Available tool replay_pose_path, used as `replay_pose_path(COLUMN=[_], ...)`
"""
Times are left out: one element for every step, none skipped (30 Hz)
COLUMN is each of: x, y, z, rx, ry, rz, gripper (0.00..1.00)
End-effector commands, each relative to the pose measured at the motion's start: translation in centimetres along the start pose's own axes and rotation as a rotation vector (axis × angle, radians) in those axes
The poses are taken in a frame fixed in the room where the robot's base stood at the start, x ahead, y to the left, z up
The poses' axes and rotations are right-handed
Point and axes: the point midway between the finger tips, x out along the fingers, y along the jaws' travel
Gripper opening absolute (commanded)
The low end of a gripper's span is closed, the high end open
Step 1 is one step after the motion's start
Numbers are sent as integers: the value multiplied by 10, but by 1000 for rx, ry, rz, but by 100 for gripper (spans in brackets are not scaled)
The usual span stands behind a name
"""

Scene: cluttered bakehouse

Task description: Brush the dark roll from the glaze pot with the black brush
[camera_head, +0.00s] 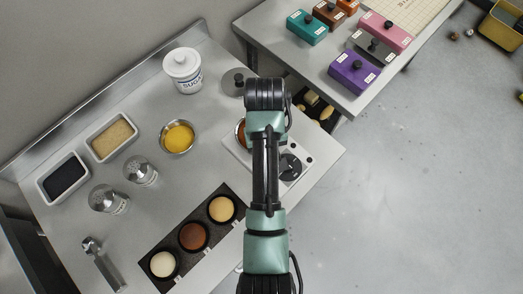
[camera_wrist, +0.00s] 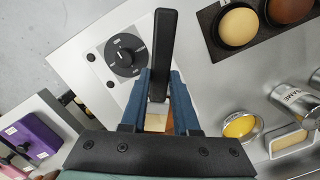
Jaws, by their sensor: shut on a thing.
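The dark roll (camera_head: 194,236) sits in the middle cup of a black three-cup holder (camera_head: 215,239); part of it shows in the wrist view (camera_wrist: 289,8). My gripper (camera_wrist: 162,82) is shut on the black brush (camera_wrist: 163,45). The brush's black handle stands out past the blue fingers, and a pale patch, perhaps its bristles, shows between them. A pot with orange-brown contents (camera_head: 240,131) stands on a white unit with a dial, mostly hidden by my arm. I cannot tell whether the brush touches it. The gripper is hidden in the head view.
A pale roll (camera_head: 163,264) and a tan roll (camera_head: 222,208) flank the dark one. Coloured boxes (camera_head: 354,71) are on another table. Floor at right is mostly clear.

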Motion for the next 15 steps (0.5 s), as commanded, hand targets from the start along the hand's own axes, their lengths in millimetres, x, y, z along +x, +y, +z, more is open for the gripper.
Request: replay_pose_path(x=[-6,-7,-8,-9,-10,-12,-13,-15,-17,-19,-20,-23,-25,-27,-30], y=[4,6,7,9,11,14,15,17,20,22,24,26,28,29,32], z=[-4,-6,-9,-10,-12,-14,-16,-18,-20,-22,-24,-26,-28,-30,-32], rx=[-61,-100,-156,-195,-237,-292,-335,-379,-438,-486,-534,-598,-647,-696,-763], ry=[-27,-46,-69,-86,-104,-128,-147,-165,-191,-209,-228,-253,-272,-293,-315], rz=[9,12,23,27,36,49,57,71,87,102,119,141,161,180,211], gripper=[0,0,0,0,0,0,0,0,0,0,0,0,0,0,0])
